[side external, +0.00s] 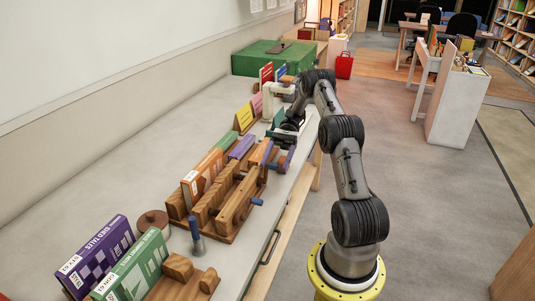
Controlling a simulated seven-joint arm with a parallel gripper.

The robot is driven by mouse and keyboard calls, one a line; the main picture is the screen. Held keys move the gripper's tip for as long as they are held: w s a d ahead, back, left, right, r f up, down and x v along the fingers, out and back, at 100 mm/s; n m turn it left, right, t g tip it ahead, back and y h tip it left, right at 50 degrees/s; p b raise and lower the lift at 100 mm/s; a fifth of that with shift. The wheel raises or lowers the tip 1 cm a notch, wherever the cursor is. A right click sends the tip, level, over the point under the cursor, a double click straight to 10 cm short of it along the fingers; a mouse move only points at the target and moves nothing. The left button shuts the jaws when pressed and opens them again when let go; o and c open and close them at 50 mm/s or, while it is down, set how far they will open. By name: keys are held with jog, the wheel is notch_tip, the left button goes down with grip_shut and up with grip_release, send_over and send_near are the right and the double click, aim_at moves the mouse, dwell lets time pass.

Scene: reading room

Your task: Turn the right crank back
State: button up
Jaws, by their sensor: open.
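A wooden device (232,208) with slotted racks and upright books stands on the long grey table. A blue crank handle (257,201) sticks out at its front right side. Another blue handle (283,162) shows at its far end, just below my gripper (288,140).
Purple (98,256) and green (133,270) books stand on the near table, beside a round brown wooden piece (153,222). A green box (272,58) sits at the far end. A wall runs along the left. Open floor lies right of my arm.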

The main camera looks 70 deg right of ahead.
jog(key=shift+a+r+h, duration=0.45)
jog(key=shift+a+h, duration=0.3)
jog(key=shift+h, duration=0.45)
jog(key=a+f+h, duration=0.2)
jog(key=a+h, duration=0.6)
jog(key=h, duration=0.4)
notch_tip(320, 180, up, 14)
jog(key=s+a+r+n+t, duration=0.2)
jog(key=a+r+n, duration=0.1)
jog(key=a, duration=0.4)
jog(key=s+a+r+n+t, duration=0.2)
jog(key=s+a+r+n, duration=0.1)
jog(key=a, duration=0.4)
jog(key=shift+a+r+n+h, duration=0.3)
jog(key=shift+r+n, duration=0.15)
jog(key=shift+n, duration=0.95)
